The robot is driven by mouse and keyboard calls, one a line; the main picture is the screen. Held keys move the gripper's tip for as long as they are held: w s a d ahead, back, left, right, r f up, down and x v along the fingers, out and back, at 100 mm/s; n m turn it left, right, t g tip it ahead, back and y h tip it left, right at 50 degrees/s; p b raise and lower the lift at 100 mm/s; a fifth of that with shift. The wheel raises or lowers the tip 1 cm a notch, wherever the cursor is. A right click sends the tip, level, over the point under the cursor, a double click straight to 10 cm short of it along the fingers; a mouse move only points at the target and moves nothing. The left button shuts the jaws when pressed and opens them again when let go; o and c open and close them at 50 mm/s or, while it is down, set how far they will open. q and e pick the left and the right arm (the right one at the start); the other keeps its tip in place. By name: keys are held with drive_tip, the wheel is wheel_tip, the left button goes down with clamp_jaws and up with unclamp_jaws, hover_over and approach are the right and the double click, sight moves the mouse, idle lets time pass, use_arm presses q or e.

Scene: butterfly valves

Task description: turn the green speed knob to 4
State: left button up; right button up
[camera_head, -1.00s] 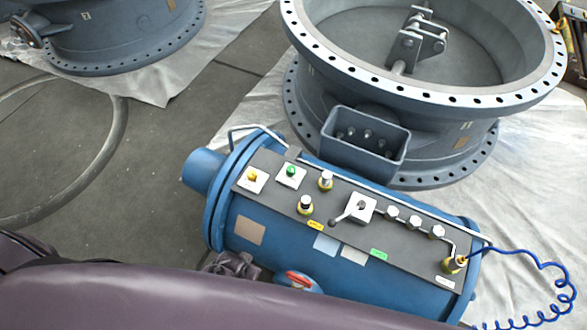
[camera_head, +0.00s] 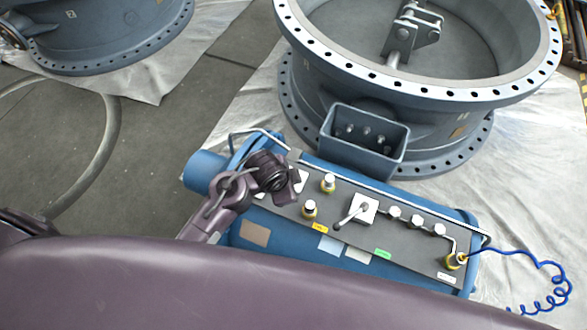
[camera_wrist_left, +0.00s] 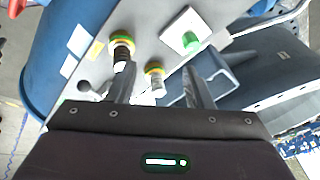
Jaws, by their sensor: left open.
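The green knob (camera_wrist_left: 190,41) stands on a square white plate (camera_wrist_left: 183,27) on the grey panel, in the left wrist view. In the head view my left gripper (camera_head: 288,188) is over the left end of the panel (camera_head: 418,247) and hides the green knob. My left gripper (camera_wrist_left: 160,70) is open in the wrist view, with its two fingers apart and nothing clearly held. The green knob lies beyond the fingertips, near the right finger. I cannot read any scale around the knob. My right gripper is not in view.
Two yellow-ringed knobs (camera_head: 328,183) (camera_head: 310,209) and a lever on a white plate (camera_head: 364,208) stand on the panel of the blue cylinder (camera_head: 285,250). A rail (camera_head: 350,178) runs behind. A large valve (camera_head: 400,110) stands beyond. A blue coiled cable (camera_head: 545,272) lies right.

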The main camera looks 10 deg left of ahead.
use_arm(q)
drive_tip(key=w+d+f+m+g, duration=0.1)
drive_tip(key=w+d+m, duration=0.5)
drive_tip(key=m, duration=0.8)
drive_tip(key=a+m+g, duration=0.1)
drive_tip(key=a+m, duration=0.1)
drive_tip(key=m, duration=0.2)
drive_tip(key=w+a+m+g+y, duration=0.1)
drive_tip(key=a+m, duration=0.1)
drive_tip(key=m, duration=0.3)
drive_tip(key=w+a+m+p, duration=0.1)
drive_tip(key=a+m, duration=0.1)
drive_tip(key=m, duration=0.3)
drive_tip(key=shift+w+a+g+y, duration=0.2)
drive_tip(key=shift+a+g+y, duration=0.15)
drive_tip(key=shift+g+y, duration=0.05)
drive_tip(key=shift+a+f+m, duration=0.1)
drive_tip(key=shift+f+m, duration=0.2)
drive_tip(key=shift+f, duration=0.1)
wheel_tip(320, 180, down, 7)
drive_tip(key=shift+r+b, duration=0.1)
drive_tip(key=shift+b, duration=0.5)
drive_tip(key=shift+c, duration=0.3)
drive_tip(key=c, duration=0.9)
